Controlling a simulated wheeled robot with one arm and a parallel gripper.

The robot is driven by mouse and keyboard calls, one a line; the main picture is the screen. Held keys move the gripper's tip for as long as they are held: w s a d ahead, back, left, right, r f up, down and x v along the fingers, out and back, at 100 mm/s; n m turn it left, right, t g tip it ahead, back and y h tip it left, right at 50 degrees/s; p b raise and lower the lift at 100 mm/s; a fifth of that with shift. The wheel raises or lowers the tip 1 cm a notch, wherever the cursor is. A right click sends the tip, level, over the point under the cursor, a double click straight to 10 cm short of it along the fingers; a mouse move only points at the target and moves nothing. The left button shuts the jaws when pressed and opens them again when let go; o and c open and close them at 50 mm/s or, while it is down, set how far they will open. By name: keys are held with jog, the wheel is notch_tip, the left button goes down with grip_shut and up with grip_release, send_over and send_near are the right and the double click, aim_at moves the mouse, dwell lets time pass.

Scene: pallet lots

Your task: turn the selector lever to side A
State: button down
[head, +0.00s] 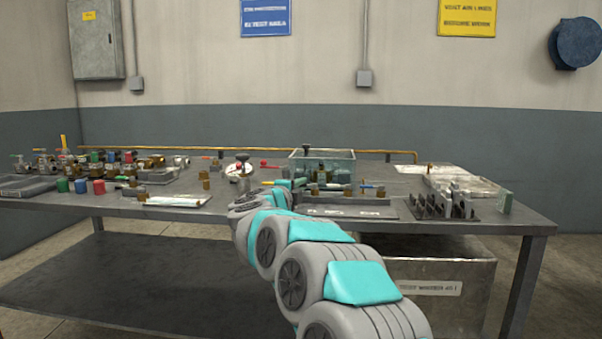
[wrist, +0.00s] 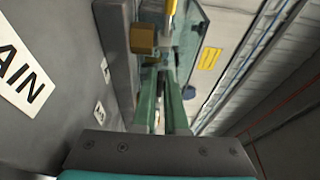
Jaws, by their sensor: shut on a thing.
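My gripper (wrist: 165,75) has its two green fingers close together in the wrist view, shut on the selector lever. A yellow length of the lever (wrist: 171,12) shows beyond the fingertips. The grip itself is mostly hidden. A brass block (wrist: 144,38) sits just left of the fingertips. A dark grey plate (wrist: 65,50) with white labels is at left; one label (wrist: 22,75) reads "AIN", cut off by the frame edge. In the head view my arm reaches to the valve assembly (head: 330,187) at the bench middle, and hides much of the gripper and lever.
The grey bench (head: 110,208) carries several valves and fittings at left. A clear bin (head: 322,160) stands behind the assembly. A dark labelled plate (head: 345,212) lies in front. A dark rack (head: 440,205) and a pale tray (head: 465,183) are at right.

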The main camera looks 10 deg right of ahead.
jog(key=shift+w+m+g+h+p, duration=0.25)
jog(key=shift+m+g+h+p, duration=0.2)
jog(key=shift+h+p, duration=0.2)
jog(key=c, duration=1.2)
grip_release()
jog(key=shift+c, duration=0.2)
jog(key=b+v, duration=0.1)
jog(key=v, duration=0.6)
jog(key=shift+s+a, duration=0.15)
jog(key=shift+a, duration=0.15)
